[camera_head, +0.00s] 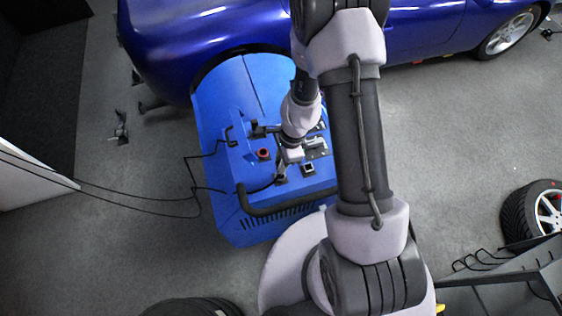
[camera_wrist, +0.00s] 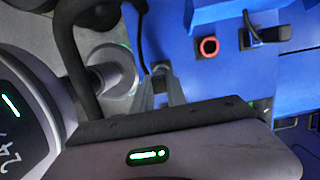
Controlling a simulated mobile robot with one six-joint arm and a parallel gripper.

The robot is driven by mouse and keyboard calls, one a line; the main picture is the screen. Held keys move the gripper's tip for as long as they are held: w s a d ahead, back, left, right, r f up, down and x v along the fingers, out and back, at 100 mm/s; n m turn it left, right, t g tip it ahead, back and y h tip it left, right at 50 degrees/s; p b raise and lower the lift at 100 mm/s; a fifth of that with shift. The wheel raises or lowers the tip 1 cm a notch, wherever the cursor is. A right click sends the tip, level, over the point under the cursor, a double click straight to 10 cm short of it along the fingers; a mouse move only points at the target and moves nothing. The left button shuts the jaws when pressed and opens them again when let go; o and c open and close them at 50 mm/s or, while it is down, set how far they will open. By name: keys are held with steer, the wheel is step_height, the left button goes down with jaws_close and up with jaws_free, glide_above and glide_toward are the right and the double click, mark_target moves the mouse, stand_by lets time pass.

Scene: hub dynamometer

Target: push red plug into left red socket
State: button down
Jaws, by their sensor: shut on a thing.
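A round red ring with a dark centre (camera_head: 263,153) sits on the top of the blue machine, left of my gripper. It also shows in the wrist view (camera_wrist: 208,47), above and right of my fingertips; it looks like a red socket. My gripper (camera_wrist: 162,88) points down at the blue panel, its narrow fingers close together on a small dark cable end (camera_wrist: 160,68). A black cable runs up from this end in the wrist view. I see no red on the held piece, and its lower part is hidden. Whether it touches the panel I cannot tell.
The blue machine (camera_head: 215,100) stands against a blue car (camera_head: 205,30). A thick black handle (camera_head: 285,205) curves along its near edge, close to my gripper in the wrist view. A grey block (camera_head: 308,169) sits right of the gripper. Thin black cables (camera_head: 140,208) hang off to the left.

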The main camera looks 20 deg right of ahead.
stand_by(0.3)
steer(key=shift+w+a+r+p, duration=0.1)
steer(key=shift+w+r+p, duration=0.05)
steer(key=shift+w+p, duration=0.4)
steer(key=w+a+p, duration=0.2)
steer(key=w+p, duration=0.6)
steer(key=w, duration=0.1)
steer(key=shift+a+f, duration=0.2)
steer(key=shift+a, duration=0.2)
steer(key=shift+f+b, duration=0.35)
steer(key=shift+f, duration=0.1)
steer(key=shift+f, duration=0.1)
